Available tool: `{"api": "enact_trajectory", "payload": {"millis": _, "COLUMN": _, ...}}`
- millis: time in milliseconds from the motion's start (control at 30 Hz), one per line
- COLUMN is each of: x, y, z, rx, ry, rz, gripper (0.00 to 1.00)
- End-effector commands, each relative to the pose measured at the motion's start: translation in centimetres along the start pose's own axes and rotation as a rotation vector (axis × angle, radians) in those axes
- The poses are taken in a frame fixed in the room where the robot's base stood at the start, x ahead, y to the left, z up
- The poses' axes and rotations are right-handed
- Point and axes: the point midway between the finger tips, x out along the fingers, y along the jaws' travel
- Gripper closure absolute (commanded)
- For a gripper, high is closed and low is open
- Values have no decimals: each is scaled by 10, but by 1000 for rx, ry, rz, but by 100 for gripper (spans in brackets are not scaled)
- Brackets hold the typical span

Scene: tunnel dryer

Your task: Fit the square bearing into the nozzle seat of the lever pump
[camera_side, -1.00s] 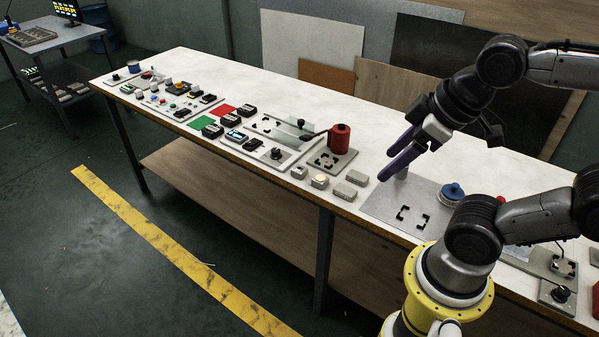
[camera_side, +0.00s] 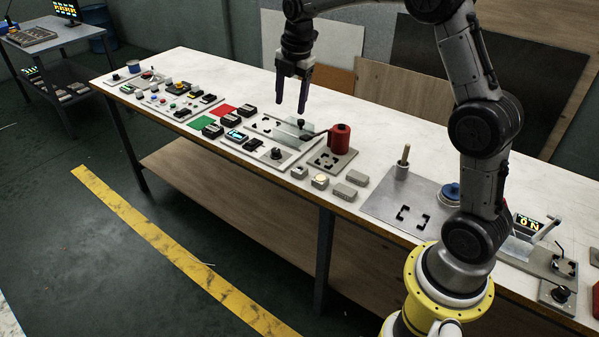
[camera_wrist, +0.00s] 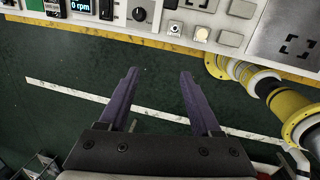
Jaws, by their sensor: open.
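The lever pump has a red cylinder (camera_side: 340,140), a dark lever reaching left and a grey base (camera_side: 346,163). Black corner brackets (camera_side: 326,161) on that base look like the nozzle seat, with no block between them. Several small blocks lie in front: a grey one (camera_side: 299,172), one with a pale yellow top (camera_side: 319,181) and plain grey ones (camera_side: 343,191). I cannot tell which is the square bearing. The wrist view shows a marked block (camera_wrist: 175,28) and the yellow-topped block (camera_wrist: 201,33). My gripper (camera_side: 291,100) is open and empty, above the bench, left of the red cylinder.
A metal plate (camera_side: 381,205) with corner brackets, a wooden-handled tool in a grey cup (camera_side: 402,172) and a blue round part (camera_side: 450,191) lie right. Left are a panel with a dial (camera_side: 276,153), dark modules and button boards. Boards lean against the wall behind.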

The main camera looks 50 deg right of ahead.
Motion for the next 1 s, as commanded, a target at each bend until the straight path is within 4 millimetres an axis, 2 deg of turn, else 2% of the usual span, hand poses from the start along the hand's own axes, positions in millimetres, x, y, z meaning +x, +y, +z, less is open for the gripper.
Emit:
{"api": "enact_trajectory", "payload": {"millis": 33, "x": 24, "y": 3, "z": 11, "rx": 14, "ry": 9, "rz": -35, "gripper": 35}}
{"api": "enact_trajectory", "payload": {"millis": 100, "x": 50, "y": 4, "z": 21, "rx": 33, "ry": 19, "rz": -72, "gripper": 35}}
{"api": "enact_trajectory", "payload": {"millis": 233, "x": 88, "y": -3, "z": 32, "rx": 61, "ry": 38, "rz": -133, "gripper": 35}}
{"api": "enact_trajectory", "payload": {"millis": 467, "x": 116, "y": -14, "z": 39, "rx": 81, "ry": 50, "rz": -169, "gripper": 35}}
{"api": "enact_trajectory", "payload": {"millis": 800, "x": 175, "y": -24, "z": 35, "rx": 81, "ry": 50, "rz": -169, "gripper": 35}}
{"api": "enact_trajectory", "payload": {"millis": 1000, "x": 189, "y": -26, "z": 34, "rx": 81, "ry": 49, "rz": -167, "gripper": 35}}
